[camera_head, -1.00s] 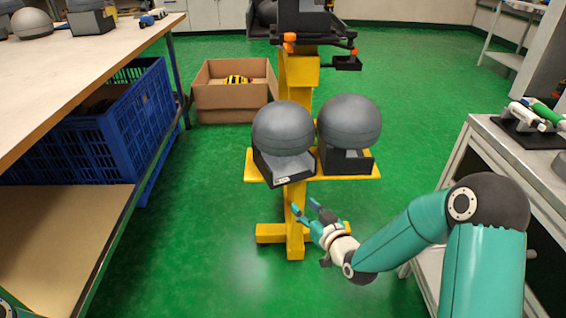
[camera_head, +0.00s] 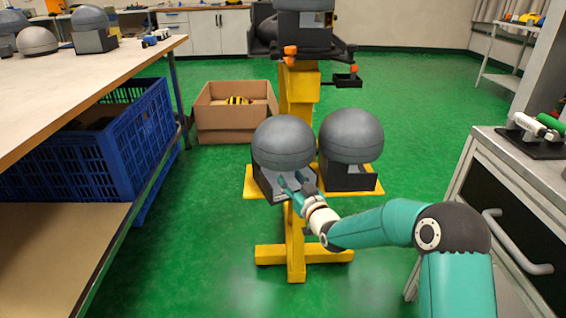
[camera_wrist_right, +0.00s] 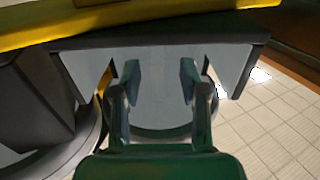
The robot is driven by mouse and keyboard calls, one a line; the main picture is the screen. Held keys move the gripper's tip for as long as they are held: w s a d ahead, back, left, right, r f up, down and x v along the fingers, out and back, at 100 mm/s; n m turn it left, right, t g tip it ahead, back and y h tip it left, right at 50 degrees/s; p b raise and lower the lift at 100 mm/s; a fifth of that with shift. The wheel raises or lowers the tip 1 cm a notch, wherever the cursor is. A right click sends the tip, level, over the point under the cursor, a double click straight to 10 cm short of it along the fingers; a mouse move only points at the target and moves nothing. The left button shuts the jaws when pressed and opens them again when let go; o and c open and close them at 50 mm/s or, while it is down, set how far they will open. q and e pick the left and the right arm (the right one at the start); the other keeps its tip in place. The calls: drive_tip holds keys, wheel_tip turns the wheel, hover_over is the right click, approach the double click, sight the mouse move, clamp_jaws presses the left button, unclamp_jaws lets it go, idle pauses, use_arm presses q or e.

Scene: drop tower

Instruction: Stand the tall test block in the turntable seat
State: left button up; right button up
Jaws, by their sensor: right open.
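I cannot pick out a tall test block or a turntable seat with certainty. Two black holders with round grey domes stand side by side on the yellow stand, a left one (camera_head: 283,141) and a right one (camera_head: 350,138). My right gripper (camera_head: 292,183) is at the front of the left holder, below its dome. In the right wrist view, my right gripper (camera_wrist_right: 160,75) is open, its fingers spread before a pale grey face (camera_wrist_right: 158,95) under a dark edge. I see nothing held between them; contact is unclear. My left gripper is out of view.
The yellow stand (camera_head: 296,240) rises from open green floor. A cardboard box (camera_head: 218,125) is behind it. A workbench (camera_head: 60,75) with a blue crate (camera_head: 150,125) below is at left. A grey cabinet (camera_head: 515,215) with a handle is at right.

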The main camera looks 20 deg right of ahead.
sight(289, 175)
drive_tip(key=w+b, duration=0.1)
drive_tip(key=w, duration=0.3)
drive_tip(key=shift+a+f+b, duration=0.1)
drive_tip(key=shift+b, duration=0.25)
drive_tip(key=shift+w, duration=0.4)
clamp_jaws()
drive_tip(key=shift+r, duration=0.35)
